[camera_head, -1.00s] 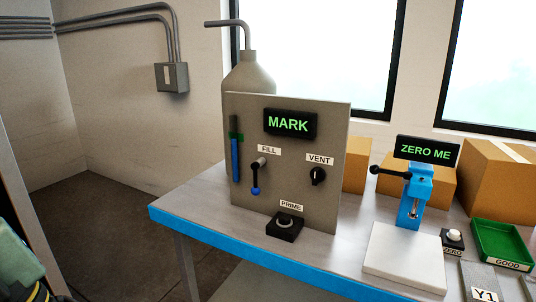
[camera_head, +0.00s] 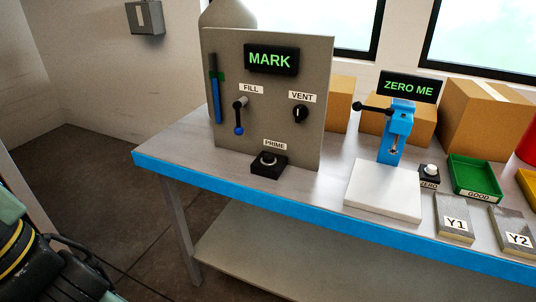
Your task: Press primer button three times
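The primer button (camera_head: 268,160) is a dark round button on a black block at the foot of a grey panel (camera_head: 225,130), under the PRIME label (camera_head: 274,144). The panel stands on the bench and its display (camera_head: 271,59) reads MARK in green. Part of my arm shows at the lower left, well apart from the button. My gripper's fingers cannot be made out.
Right of the panel, a blue press (camera_head: 396,135) with a ZERO ME display stands behind a white plate (camera_head: 383,190). Beyond are a small ZERO button (camera_head: 429,170), a green GOOD tray (camera_head: 476,176), Y1 (camera_head: 453,218) and Y2 blocks (camera_head: 515,228), and cardboard boxes (camera_head: 487,115). Floor left of the bench is open.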

